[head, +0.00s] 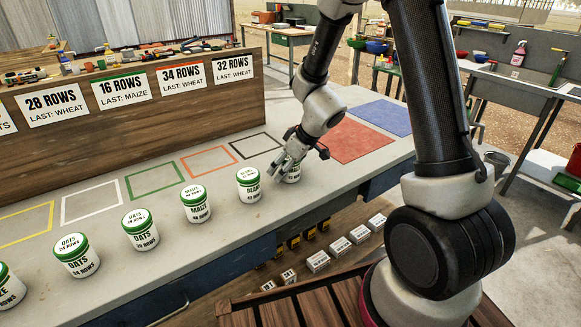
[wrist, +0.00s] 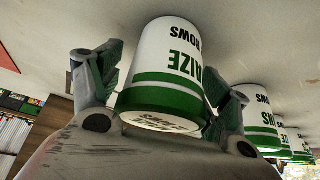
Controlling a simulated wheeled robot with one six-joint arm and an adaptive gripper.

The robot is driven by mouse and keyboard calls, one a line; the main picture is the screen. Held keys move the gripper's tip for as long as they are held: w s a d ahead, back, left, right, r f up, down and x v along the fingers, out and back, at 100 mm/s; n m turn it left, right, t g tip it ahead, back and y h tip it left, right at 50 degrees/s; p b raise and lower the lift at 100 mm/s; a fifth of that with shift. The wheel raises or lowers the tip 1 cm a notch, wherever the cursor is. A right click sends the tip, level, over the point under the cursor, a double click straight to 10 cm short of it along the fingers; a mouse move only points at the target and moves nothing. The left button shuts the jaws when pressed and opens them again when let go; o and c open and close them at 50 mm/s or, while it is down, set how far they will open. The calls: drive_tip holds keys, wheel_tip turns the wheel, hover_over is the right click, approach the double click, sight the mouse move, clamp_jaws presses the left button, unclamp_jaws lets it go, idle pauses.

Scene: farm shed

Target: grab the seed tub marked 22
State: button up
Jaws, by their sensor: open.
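Several white tubs with green lids stand in a row on the grey bench. My gripper (head: 290,158) is at the rightmost tub (head: 294,176), which it partly covers in the head view. In the wrist view, the picture is upside down and my gripper's (wrist: 166,88) open fingers stand on either side of this tub (wrist: 165,62). Its label reads MAIZE and ROWS there; I cannot read its number for sure. The tub beside it on the left reads BEANS (head: 249,185).
Neighbouring tubs (wrist: 262,122) stand close on one side in the wrist view. Behind the row are outlined squares and a wooden board (head: 190,112) with row signs. A red square (head: 355,140) and blue square (head: 379,117) lie clear to the right. Small boxes (head: 318,261) sit below the bench.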

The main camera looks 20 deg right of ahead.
drive_tip(key=c, duration=1.2)
drive_tip(key=shift+r, duration=0.1)
